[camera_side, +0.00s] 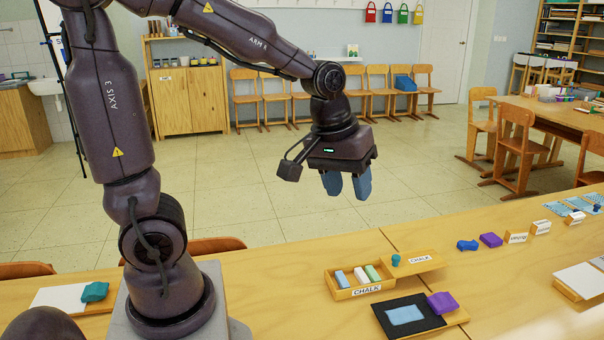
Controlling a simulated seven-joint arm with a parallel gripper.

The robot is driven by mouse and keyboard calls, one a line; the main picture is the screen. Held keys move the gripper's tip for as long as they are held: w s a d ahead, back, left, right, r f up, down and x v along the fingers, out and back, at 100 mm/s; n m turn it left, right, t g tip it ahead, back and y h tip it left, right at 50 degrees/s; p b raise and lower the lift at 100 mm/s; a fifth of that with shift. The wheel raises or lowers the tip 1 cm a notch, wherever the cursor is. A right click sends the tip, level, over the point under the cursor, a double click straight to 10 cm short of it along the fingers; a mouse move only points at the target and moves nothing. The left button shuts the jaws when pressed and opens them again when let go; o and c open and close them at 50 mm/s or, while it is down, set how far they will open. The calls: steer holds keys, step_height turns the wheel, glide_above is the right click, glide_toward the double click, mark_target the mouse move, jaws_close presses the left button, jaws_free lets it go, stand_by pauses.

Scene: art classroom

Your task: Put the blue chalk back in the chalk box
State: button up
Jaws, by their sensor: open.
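The open wooden chalk box (342,294), labelled CHALK, stands on the near table. Inside lie a light blue chalk (342,279), a white chalk (360,275) and a pale green chalk (373,272), side by side.
A black slate (384,318) with a light blue patch (405,314) and a purple block (442,302) lies in front of the box. Blue (467,245) and purple (490,240) lumps and small labelled blocks lie farther right.

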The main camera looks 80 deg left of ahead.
steer(key=s+d+r+m+t, duration=0.2)
steer(key=s+d+r+m, duration=0.2)
steer(key=s+m, duration=0.4)
steer(key=shift+s+d+r, duration=0.25)
steer(key=shift+s+r, duration=0.35)
steer(key=shift+s, duration=0.05)
stand_by(0.4)
